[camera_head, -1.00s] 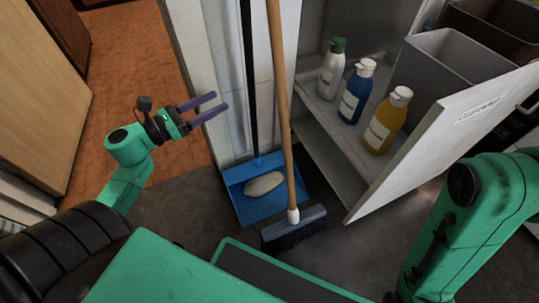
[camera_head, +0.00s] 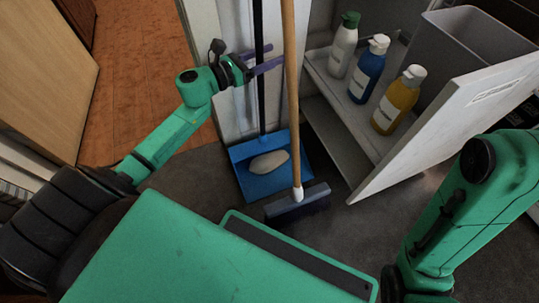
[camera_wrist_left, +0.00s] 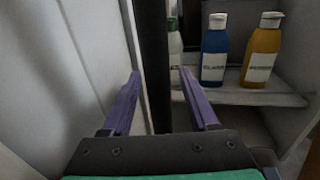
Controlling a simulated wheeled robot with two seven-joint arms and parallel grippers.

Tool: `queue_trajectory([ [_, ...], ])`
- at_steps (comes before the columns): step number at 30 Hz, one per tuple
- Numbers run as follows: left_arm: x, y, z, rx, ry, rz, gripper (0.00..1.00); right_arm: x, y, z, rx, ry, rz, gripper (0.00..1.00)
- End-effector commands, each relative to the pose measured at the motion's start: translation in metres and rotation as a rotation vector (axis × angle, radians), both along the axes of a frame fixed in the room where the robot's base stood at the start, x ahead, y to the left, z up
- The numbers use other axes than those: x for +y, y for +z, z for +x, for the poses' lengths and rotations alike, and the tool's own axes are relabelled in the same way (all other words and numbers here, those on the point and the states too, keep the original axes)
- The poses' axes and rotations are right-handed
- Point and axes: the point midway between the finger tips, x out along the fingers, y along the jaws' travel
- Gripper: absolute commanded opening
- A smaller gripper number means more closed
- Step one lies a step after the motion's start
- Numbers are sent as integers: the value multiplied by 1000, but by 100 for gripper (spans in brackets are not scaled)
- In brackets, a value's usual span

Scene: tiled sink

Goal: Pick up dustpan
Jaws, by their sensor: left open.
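The blue dustpan (camera_head: 265,184) rests on the dark floor against the white wall, with a pale oval object (camera_head: 269,162) in it. Its long black handle (camera_head: 260,80) stands upright. My left gripper (camera_head: 268,62) is open at the upper part of this handle, its purple fingers reaching in from the left. In the left wrist view the black handle (camera_wrist_left: 154,70) runs upright between the two open fingers, with gaps on both sides. My right gripper is not in view; only my right arm shows.
A broom with a wooden stick (camera_head: 291,95) stands just right of the dustpan handle. An open white cabinet door (camera_head: 440,130) and shelf with white (camera_head: 344,45), blue (camera_head: 369,69) and yellow (camera_head: 399,101) bottles lie to the right.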

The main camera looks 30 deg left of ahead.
Motion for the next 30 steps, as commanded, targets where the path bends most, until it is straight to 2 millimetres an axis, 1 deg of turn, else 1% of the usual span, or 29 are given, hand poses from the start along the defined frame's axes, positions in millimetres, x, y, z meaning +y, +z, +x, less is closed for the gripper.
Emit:
queue_trajectory([
  [2, 0, 0, 0, 1, 0, -1, 60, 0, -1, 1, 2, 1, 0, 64],
  [3, 0, 0, 0, 1, 0, -1, 45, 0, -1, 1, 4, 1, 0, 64],
  [5, 0, 0, 0, 1, 0, -1, 22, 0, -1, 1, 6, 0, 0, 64],
  [6, 0, 0, 0, 1, -1, -1, 7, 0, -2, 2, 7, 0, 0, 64],
  [7, 0, 0, -1, 1, -1, -1, 0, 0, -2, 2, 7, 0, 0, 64],
  [30, 0, 0, -1, 0, -1, -1, 0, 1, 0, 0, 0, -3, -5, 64],
])
